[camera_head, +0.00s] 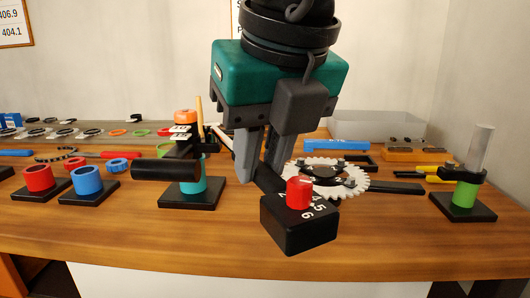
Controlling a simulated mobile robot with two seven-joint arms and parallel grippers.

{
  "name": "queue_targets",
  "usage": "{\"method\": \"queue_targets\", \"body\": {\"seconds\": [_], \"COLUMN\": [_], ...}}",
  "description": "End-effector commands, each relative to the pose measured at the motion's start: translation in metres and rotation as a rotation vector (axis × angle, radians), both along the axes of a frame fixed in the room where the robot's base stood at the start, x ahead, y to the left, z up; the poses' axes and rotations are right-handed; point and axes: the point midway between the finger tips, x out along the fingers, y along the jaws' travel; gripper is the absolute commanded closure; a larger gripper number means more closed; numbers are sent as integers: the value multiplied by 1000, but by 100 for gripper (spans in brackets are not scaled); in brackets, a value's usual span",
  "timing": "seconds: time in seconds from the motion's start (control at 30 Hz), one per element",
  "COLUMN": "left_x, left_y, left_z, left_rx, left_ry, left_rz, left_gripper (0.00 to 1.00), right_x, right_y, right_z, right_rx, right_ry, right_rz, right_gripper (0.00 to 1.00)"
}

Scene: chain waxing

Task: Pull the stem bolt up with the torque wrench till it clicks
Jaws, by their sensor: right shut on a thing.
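My right gripper (260,172) comes down from the top middle, its grey fingers pointing at the table. It is shut on a dark bar-shaped part of what looks like the torque wrench (288,232). The wrench's near end is a black block with white numbers and a red round piece (299,192) on top. I cannot tell whether the block touches the table. A small stem stand (188,197) with a teal post, black clamp, black cylinder and orange top stands left of the gripper. Which bolt is the stem bolt is too small to tell. My left gripper is not in view.
A white toothed chainring (352,176) with a black crank lies just right of the wrench. A green post stand (464,194) with a metal tube is at right. Red (39,179) and blue (87,181) cups stand at left. The table's front strip is clear.

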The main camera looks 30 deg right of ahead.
Motion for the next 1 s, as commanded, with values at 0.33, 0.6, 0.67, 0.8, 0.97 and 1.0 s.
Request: {"method": "queue_targets", "body": {"seconds": [0.33,0.6,0.67,0.8,0.97,1.0], "left_x": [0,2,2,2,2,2], "left_y": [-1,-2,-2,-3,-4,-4], "left_z": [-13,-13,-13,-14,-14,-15], "left_rx": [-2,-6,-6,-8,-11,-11], "left_ry": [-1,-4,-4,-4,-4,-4], "left_rz": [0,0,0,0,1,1], "left_gripper": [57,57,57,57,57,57], "right_x": [1,2,2,2,2,2], "right_y": [19,30,31,31,31,30], "right_z": [-2,-2,-2,-2,-2,-3], "right_rx": [9,9,10,11,11,11], "right_ry": [3,2,0,-3,-4,-4], "right_rz": [-80,-144,-150,-151,-151,-153], "right_gripper": [100,100,100,100,100,100]}}
